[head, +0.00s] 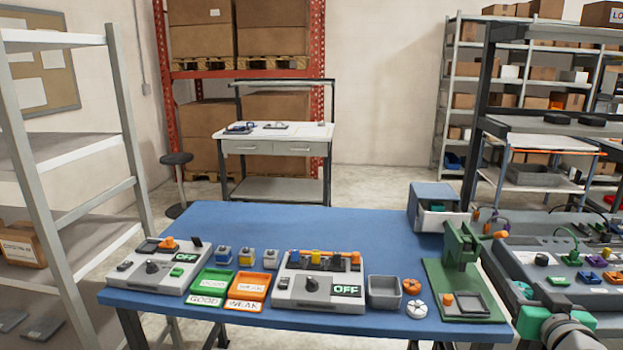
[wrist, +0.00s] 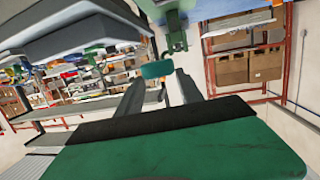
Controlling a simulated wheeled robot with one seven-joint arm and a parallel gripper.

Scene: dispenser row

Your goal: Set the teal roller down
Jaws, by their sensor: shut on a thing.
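The teal roller (wrist: 157,69) shows in the wrist view as a short rounded teal piece at the tips of my gripper (wrist: 159,77). The two grey fingers are shut on it, one at each side. The roller is held up, with the room behind it, and I see no surface touching it.
A blue table (head: 330,225) carries two grey consoles (head: 318,285), a green tray (head: 213,281), an orange tray (head: 250,288), a grey bin (head: 384,292) and a green press (head: 460,245). A crowded grey bench (head: 505,262) stands at right. The table's back middle is clear.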

